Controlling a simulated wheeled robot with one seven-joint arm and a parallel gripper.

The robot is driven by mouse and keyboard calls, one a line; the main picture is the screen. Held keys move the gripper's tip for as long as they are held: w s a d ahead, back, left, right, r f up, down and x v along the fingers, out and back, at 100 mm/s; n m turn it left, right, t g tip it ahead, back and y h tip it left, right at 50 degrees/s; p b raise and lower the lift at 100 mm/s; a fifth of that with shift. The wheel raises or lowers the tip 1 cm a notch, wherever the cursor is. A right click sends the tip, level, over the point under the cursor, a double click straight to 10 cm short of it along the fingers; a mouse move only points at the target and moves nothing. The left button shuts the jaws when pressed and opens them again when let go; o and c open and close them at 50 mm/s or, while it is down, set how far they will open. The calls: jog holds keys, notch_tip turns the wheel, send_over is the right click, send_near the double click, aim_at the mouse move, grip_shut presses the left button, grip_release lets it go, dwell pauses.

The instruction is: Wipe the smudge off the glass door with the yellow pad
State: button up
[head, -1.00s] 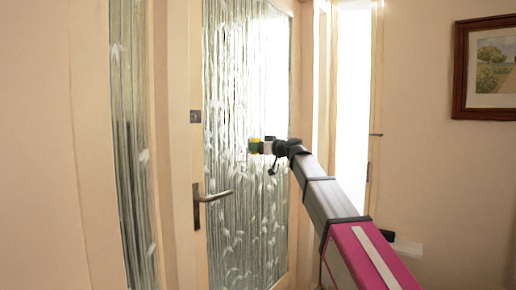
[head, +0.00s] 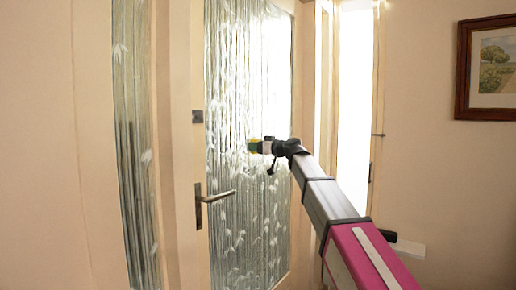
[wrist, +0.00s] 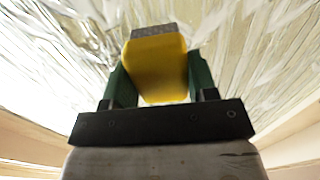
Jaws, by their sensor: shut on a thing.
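The glass door (head: 225,120) has a patterned pane in a cream frame, with a lever handle on its left side. My gripper (head: 256,146) is at the pane, right of and above the handle. In the wrist view my gripper (wrist: 158,85) has its green fingers shut on the yellow pad (wrist: 157,72), which has a grey far face. I cannot make out the smudge against the pane's pattern and glare.
The door handle (head: 214,196) sticks out below and left of my gripper. A narrow glass panel (head: 133,130) stands at the left. A bright window (head: 355,110) is right of the door. A framed picture (head: 487,68) hangs on the right wall.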

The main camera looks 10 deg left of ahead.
jog(key=shift+w+a, duration=0.15)
jog(key=shift+a, duration=0.05)
jog(key=w+d, duration=0.4)
jog(key=w, duration=0.6)
dwell(1.2)
jog(key=shift+s+a, duration=0.7)
jog(key=shift+s, duration=1)
jog(key=shift+s+a, duration=0.65)
jog(key=shift+s, duration=1)
jog(key=shift+s+a, duration=0.7)
jog(key=shift+s, duration=1)
jog(key=shift+r, duration=0.35)
jog(key=w+d, duration=0.4)
jog(key=w, duration=0.6)
jog(key=shift+w+d, duration=0.15)
